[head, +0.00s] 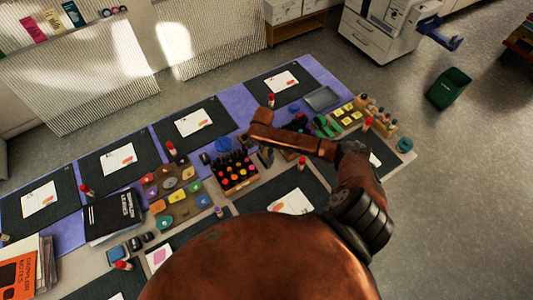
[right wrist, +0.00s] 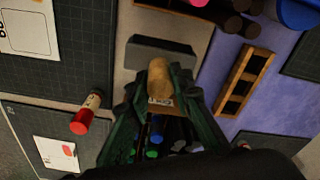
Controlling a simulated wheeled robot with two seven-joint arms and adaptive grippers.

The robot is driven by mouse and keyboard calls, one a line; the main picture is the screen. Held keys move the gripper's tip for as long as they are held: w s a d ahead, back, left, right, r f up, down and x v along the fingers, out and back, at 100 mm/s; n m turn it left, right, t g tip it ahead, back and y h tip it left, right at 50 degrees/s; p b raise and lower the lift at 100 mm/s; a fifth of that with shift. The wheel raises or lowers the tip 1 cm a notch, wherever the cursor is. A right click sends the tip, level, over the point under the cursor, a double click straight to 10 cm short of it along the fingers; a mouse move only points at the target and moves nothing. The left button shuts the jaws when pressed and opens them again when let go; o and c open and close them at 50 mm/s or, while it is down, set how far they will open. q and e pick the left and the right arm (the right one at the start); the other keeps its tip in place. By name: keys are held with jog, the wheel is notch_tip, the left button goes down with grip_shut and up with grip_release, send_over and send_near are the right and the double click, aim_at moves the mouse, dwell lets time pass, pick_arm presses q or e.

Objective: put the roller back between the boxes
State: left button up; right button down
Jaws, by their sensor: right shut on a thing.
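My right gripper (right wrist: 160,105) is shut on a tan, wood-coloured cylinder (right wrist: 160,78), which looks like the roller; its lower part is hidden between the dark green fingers. In the head view the right gripper (head: 264,154) is small and dark, just right of a wooden box (head: 237,186) of dark bottles with coloured tops. I cannot tell whether the cylinder touches the table. My left gripper is not in view.
An empty-looking wooden rack (right wrist: 243,82) is right of the gripper in the wrist view. A red-capped glue stick (right wrist: 86,114) stands to its left. Stamps (head: 172,195), dark mats (head: 196,124) with white cards and a grey tray (head: 323,98) crowd the table.

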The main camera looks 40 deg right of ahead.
aim_at(266, 155)
jog(key=shift+w+d+f, duration=0.35)
jog(key=shift+f, duration=1.7)
jog(key=shift+f, duration=0.25)
jog(key=shift+s+a+f, duration=0.15)
jog(key=shift+s+f, duration=0.05)
jog(key=shift+f, duration=0.1)
jog(key=c, duration=2.1)
grip_release()
jog(key=shift+f, duration=0.1)
jog(key=shift+o, duration=1.4)
jog(key=shift+w+f, duration=0.1)
jog(key=shift+w, duration=0.05)
jog(key=shift+o, duration=0.5)
jog(key=shift+d, duration=0.2)
